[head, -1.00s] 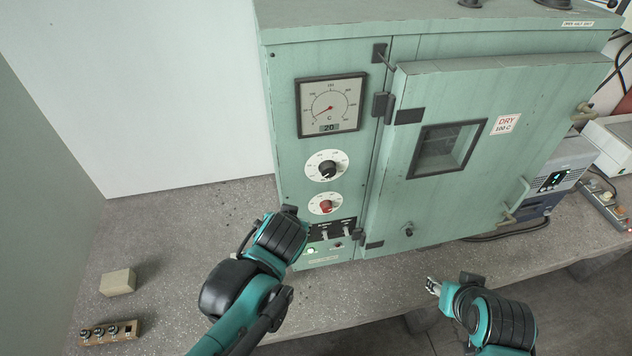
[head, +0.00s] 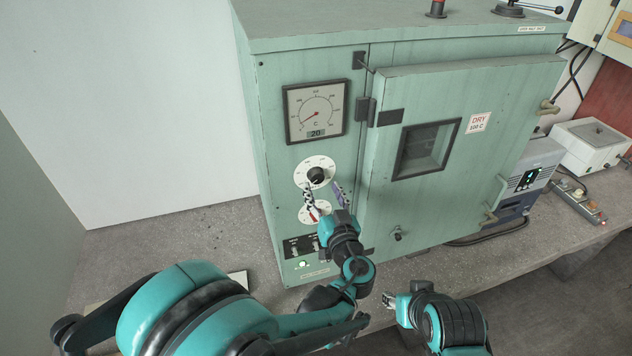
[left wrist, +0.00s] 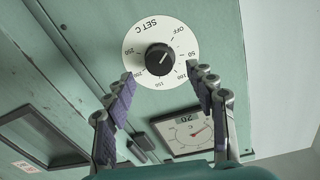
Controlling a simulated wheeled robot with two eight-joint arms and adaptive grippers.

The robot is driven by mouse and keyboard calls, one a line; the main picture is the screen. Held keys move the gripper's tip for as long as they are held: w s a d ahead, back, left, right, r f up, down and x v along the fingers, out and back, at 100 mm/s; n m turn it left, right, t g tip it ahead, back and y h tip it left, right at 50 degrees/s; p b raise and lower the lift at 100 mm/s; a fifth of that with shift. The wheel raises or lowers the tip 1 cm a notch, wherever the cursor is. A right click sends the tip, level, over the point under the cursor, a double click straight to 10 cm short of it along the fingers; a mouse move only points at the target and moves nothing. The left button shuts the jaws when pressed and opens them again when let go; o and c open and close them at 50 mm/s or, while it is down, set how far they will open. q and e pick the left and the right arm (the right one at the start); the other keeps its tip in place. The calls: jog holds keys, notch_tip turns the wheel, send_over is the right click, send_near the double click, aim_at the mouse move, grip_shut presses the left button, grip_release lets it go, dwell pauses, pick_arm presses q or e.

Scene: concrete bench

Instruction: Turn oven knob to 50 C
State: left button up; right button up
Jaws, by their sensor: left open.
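The green oven (head: 385,215) has a white SET C dial (left wrist: 150,28) with a black knob (left wrist: 160,58); the knob also shows in the head view (head: 317,175). The dial appears upside down in the left wrist view. A small pale mark on the knob seems to point toward the OFF side; its exact reading is unclear. My left gripper (head: 323,190) is open in front of the panel. In the left wrist view its fingers (left wrist: 161,78) are spread on either side of the knob, not visibly touching it. My right gripper (head: 389,300) is low in front of the bench; its jaw opening is unclear.
A red knob (head: 313,213) below the black one is partly covered by my left finger. The square gauge (head: 316,111) above reads 20 on its display. The oven door (head: 460,150) is shut. Small switches (head: 293,248) sit lower down.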

aim_at(319, 178)
pick_arm(q)
jog(key=x, duration=0.4)
jog(key=shift+w, duration=0.1)
jog(key=c, duration=1.2)
jog(key=shift+o, duration=0.2)
jog(key=m+b, duration=0.2)
jog(key=m, duration=0.2)
jog(key=shift+f+m, duration=0.1)
jog(key=shift+m, duration=0.2)
jog(key=shift+d+m+b, duration=0.1)
jog(key=shift+m+b, duration=0.85)
jog(key=shift+m, duration=1.55)
